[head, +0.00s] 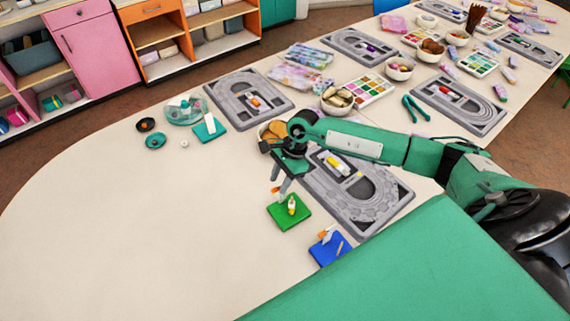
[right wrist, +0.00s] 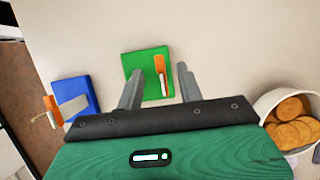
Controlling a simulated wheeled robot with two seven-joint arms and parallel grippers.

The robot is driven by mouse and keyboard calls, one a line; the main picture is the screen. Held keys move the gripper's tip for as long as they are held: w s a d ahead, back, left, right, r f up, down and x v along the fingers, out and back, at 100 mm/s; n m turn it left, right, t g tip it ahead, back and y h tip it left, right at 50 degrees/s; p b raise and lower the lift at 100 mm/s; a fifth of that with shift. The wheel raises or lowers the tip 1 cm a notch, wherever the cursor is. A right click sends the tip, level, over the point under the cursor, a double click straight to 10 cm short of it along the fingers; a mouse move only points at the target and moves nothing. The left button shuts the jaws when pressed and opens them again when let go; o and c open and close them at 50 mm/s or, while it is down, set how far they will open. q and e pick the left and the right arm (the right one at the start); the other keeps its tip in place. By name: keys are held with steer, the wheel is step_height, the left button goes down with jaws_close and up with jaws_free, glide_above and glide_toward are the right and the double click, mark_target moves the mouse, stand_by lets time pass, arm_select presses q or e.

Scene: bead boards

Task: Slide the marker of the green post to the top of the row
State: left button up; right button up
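The green post's square green base (head: 283,222) lies flat on the table below my right gripper. A small upright white and yellow piece (head: 292,207) stands on it. In the right wrist view the green base (right wrist: 134,62) carries an orange piece (right wrist: 160,64) and a white stem (right wrist: 163,90); which part is the marker I cannot tell for sure. My right gripper (head: 280,189) points down, its fingers apart and empty. In the right wrist view its fingertips (right wrist: 160,71) lie to either side of the orange piece, with no clear contact. My left gripper is not in view.
A blue base (head: 325,252) with a white and orange piece stands nearby; it also shows in the right wrist view (right wrist: 88,90). A grey track board (head: 378,206) and a bowl of orange-brown discs (right wrist: 270,103) are close.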

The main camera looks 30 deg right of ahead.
steer(key=shift+a+f, duration=0.25)
steer(key=shift+f, duration=0.35)
jaws_close()
